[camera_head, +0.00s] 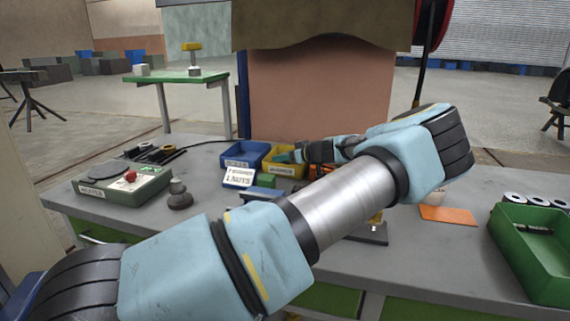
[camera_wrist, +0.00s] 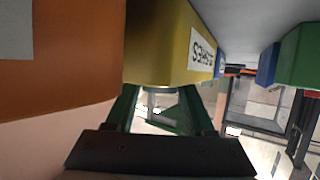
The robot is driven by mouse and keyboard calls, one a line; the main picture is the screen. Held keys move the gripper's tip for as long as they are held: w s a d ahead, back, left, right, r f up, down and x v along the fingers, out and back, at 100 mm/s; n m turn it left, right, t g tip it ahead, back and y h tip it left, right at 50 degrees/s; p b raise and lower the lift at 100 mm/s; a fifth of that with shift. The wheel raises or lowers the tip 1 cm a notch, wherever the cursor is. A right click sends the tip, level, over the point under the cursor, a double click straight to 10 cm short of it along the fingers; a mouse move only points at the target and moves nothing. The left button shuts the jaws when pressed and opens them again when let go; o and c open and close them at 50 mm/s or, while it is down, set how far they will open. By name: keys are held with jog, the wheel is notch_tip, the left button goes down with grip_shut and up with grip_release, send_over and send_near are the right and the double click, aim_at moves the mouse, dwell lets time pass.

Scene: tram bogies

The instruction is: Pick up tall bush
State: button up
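A dark grey stepped round piece (camera_head: 180,195), with a narrow top and wide foot, stands upright on the grey bench in the head view. I cannot tell if it is the tall bush. My gripper (camera_head: 286,157) is above the yellow bin (camera_head: 283,166), well to the right of that piece. In the wrist view my gripper's green fingers (camera_wrist: 160,104) are apart, close to the yellow bin (camera_wrist: 160,45). A pale curved shape shows between them, too unclear to name. My arm crosses the head view and hides part of the bench.
A blue bin (camera_head: 244,155) and a white sign (camera_head: 239,177) stand left of the yellow bin. A grey-green case (camera_head: 124,190) with a red knob lies at left. A green tray (camera_head: 540,250) and white rings (camera_head: 537,201) are at right, an orange plate (camera_head: 448,215) nearer the middle.

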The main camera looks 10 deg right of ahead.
grip_shut()
dwell(0.5)
